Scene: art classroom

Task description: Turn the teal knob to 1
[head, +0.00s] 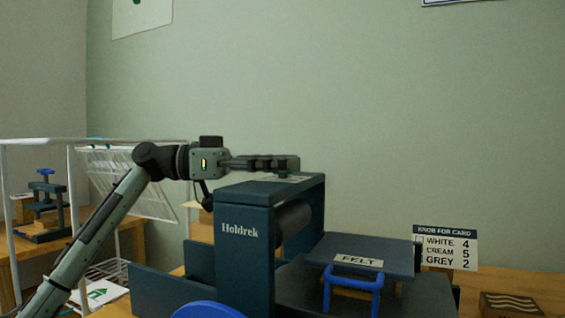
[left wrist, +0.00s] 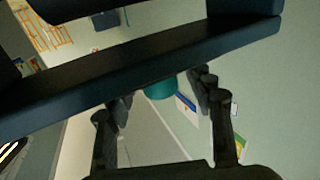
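The teal knob (left wrist: 160,88) shows in the left wrist view, sticking out from the dark blue top beam (left wrist: 150,62) of the Holdrek press. The press (head: 244,250) stands in the middle of the head view. My left gripper (head: 290,163) reaches in level from the left, just over the press top. In the left wrist view its fingers (left wrist: 160,95) are apart, one on each side of the knob, with a gap visible on both sides. The knob's number marks cannot be read. My right gripper is in neither view.
A card sign (head: 446,248) on the right reads white 4, cream 5, grey 2. A felt-labelled plate (head: 358,255) with a blue handle (head: 352,290) lies right of the press. A white wire rack (head: 125,185) and a small press (head: 46,205) stand left.

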